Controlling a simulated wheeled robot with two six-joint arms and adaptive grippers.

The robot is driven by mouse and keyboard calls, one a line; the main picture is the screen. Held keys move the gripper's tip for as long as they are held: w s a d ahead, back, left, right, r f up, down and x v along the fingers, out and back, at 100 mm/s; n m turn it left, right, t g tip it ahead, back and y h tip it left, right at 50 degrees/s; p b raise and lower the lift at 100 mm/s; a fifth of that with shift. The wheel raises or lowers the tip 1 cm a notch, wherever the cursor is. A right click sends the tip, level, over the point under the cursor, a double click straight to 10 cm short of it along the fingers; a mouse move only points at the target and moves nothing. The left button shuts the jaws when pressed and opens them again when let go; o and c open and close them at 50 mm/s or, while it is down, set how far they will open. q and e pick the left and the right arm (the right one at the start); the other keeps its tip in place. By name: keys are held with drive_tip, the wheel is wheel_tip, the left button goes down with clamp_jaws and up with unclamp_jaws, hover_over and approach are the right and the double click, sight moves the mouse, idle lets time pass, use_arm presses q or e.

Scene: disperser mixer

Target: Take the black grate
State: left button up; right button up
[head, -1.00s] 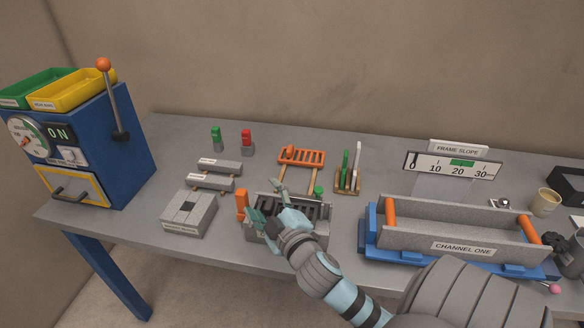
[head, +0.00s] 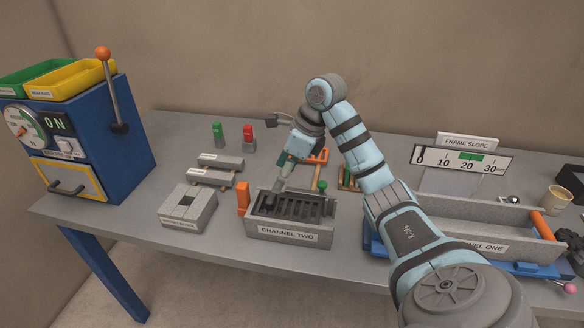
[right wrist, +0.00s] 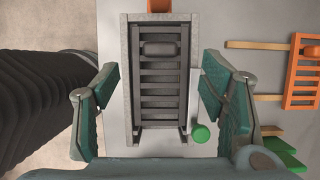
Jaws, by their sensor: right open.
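The black grate (head: 290,208) lies inside the grey box labelled CHANNEL TWO (head: 283,235). In the right wrist view the grate (right wrist: 158,98) shows cross bars and a dark handle (right wrist: 158,48) near its upper end. My right gripper (head: 282,183) is above the left part of the box, pointing down. In the right wrist view its open fingers (right wrist: 157,84) stand on either side of the grate with nothing between them at their own height. I cannot tell the exact height gap. My left gripper is not in view.
An orange upright block (head: 243,198) stands at the box's left. A green knob (right wrist: 200,134) is close to its right side. An orange rack (head: 320,157) is behind, partly hidden by my arm. The CHANNEL ONE trough (head: 470,215) is at right, a blue machine (head: 115,150) at left.

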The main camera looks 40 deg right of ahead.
sight(270, 198)
drive_tip(key=b+x, duration=0.1)
drive_tip(key=x, duration=0.2)
drive_tip(key=shift+f, duration=0.4)
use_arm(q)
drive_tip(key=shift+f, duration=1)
use_arm(e)
drive_tip(key=shift+x, duration=2.2)
drive_tip(key=shift+w+a, duration=0.1)
drive_tip(key=shift+c, duration=0.2)
drive_tip(key=c, duration=1.3)
drive_tip(key=o, duration=0.7)
drive_tip(key=shift+r, duration=0.1)
drive_tip(key=c, duration=0.6)
use_arm(q)
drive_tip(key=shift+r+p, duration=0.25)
drive_tip(key=shift+p, duration=0.15)
use_arm(e)
drive_tip(key=shift+a, duration=0.1)
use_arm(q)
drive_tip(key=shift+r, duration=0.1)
